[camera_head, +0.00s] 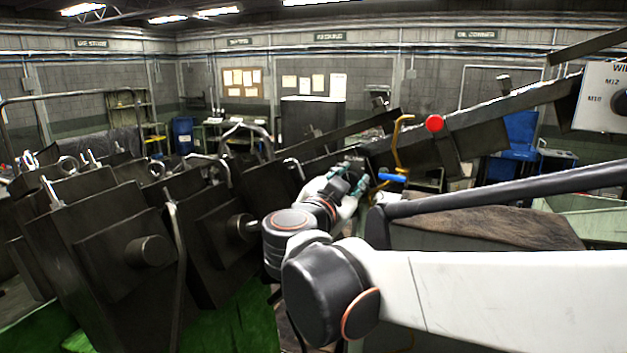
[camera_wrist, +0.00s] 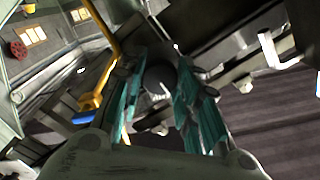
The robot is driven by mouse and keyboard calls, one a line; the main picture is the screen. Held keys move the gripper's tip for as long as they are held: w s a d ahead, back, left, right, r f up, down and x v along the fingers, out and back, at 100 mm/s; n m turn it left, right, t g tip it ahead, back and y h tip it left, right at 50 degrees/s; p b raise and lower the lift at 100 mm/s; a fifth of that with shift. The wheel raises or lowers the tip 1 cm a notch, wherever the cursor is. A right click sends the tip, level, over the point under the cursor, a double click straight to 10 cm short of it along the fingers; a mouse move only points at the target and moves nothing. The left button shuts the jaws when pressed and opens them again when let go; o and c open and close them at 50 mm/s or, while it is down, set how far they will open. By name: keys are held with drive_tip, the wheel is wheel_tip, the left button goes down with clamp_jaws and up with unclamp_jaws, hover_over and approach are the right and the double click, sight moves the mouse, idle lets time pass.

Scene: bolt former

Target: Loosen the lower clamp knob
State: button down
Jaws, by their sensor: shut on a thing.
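My gripper (camera_head: 347,183) is at the end of my arm near the middle of the head view, against the dark machine rail. In the wrist view my gripper (camera_wrist: 160,95) has its teal finger pads on both sides of a dark rounded clamp knob (camera_wrist: 160,77) and is shut on it. The pads and fingers hide part of the knob. In the head view the knob is hard to make out behind the fingers. I cannot tell from these frames how far it is turned.
A yellow bent bar (camera_head: 400,145) and a blue handle (camera_head: 393,178) are just right of my gripper; the blue handle also shows in the wrist view (camera_wrist: 84,117). A red knob (camera_head: 435,123) sits on the sloping rail (camera_head: 490,122). Dark machine blocks (camera_head: 110,255) fill the left.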

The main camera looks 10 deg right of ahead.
drive_tip(key=m, duration=0.5)
drive_tip(key=shift+m, duration=0.3)
drive_tip(key=c, duration=1)
unclamp_jaws()
drive_tip(key=shift+c, duration=0.2)
drive_tip(key=v, duration=0.8)
drive_tip(key=shift+p, duration=0.3)
drive_tip(key=shift+a, duration=0.1)
